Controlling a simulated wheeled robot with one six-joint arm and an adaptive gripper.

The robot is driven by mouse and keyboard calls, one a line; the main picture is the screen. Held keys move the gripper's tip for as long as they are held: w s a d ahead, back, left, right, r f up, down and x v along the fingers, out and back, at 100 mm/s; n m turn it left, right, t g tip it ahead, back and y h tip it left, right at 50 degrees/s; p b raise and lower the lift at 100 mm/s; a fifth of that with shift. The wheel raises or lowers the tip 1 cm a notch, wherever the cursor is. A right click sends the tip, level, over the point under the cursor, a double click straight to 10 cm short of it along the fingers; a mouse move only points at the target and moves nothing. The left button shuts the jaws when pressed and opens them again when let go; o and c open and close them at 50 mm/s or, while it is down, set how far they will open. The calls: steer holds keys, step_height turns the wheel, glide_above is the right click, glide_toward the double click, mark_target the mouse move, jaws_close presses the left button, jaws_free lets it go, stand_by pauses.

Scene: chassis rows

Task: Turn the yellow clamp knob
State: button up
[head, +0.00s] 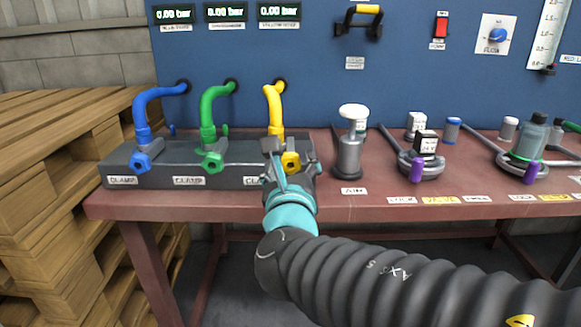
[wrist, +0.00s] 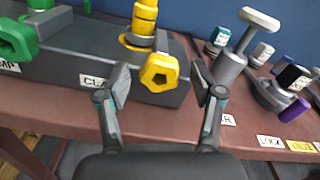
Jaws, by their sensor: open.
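The yellow clamp knob (head: 290,162) sits on the front of the grey clamp block (head: 240,181), below the yellow hose (head: 273,105). In the wrist view the yellow knob (wrist: 159,73) lies in the gap between my two fingertips, with space on both sides. My gripper (wrist: 160,84) is open, and its fingers point at the knob without visible contact. In the head view my gripper (head: 284,160) is in front of the block's right end and partly hides it. One finger is hard to make out there.
A green knob (head: 212,161) and a blue knob (head: 141,161) stand to the left on the same block. A grey plunger device (head: 349,150) stands close on the right. Further right are round fixtures with purple handles (head: 417,170). Wooden pallets (head: 70,150) are at the left.

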steer(key=c, duration=1.1)
steer(key=shift+c, duration=0.2)
